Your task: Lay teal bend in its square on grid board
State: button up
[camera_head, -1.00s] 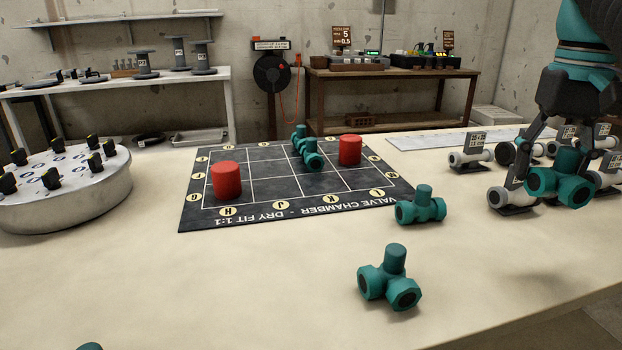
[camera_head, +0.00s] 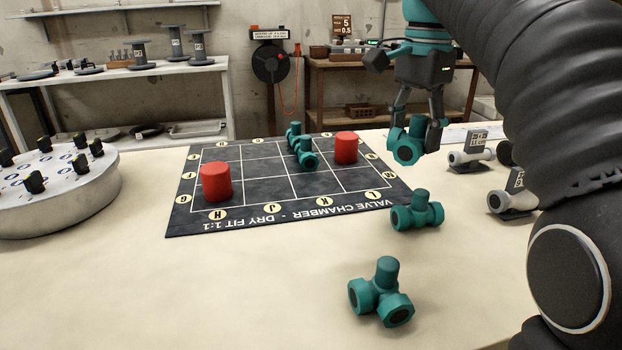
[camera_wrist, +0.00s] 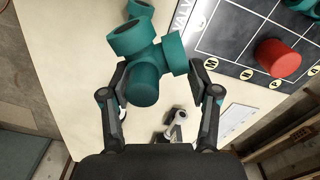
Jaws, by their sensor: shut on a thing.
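My gripper (camera_head: 415,135) is shut on a teal bend (camera_head: 406,150) and holds it in the air above the table, right of the board. In the wrist view the teal bend (camera_wrist: 145,65) sits between the two fingers. The dark grid board (camera_head: 285,188) lies on the table with white lines and round letter labels. A teal fitting (camera_head: 302,150) lies on its back middle squares. One red cylinder (camera_head: 215,182) stands at the board's left and another red cylinder (camera_head: 346,148) at its back right.
Two teal fittings, one beside the board's right corner (camera_head: 416,212) and one nearer (camera_head: 382,294), stand on the table. White pipe pieces (camera_head: 472,155) are at the right. A round grey stand (camera_head: 60,190) is at the left. The front left tabletop is clear.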

jog(key=w+a+m, duration=0.2)
jog(key=a+m, duration=0.2)
jog(key=m, duration=0.4)
send_over(322, 181)
notch_tip(322, 181, down, 7)
jog(key=shift+r+p, duration=0.2)
jog(key=shift+p, duration=0.2)
jog(key=shift+w+f, duration=0.1)
jog(key=shift+f, duration=0.05)
jog(key=shift+f+b, duration=0.6)
jog(key=shift+f, duration=1.35)
jog(key=shift+f, duration=0.15)
jog(key=o, duration=1.2)
jog(key=shift+c, duration=0.2)
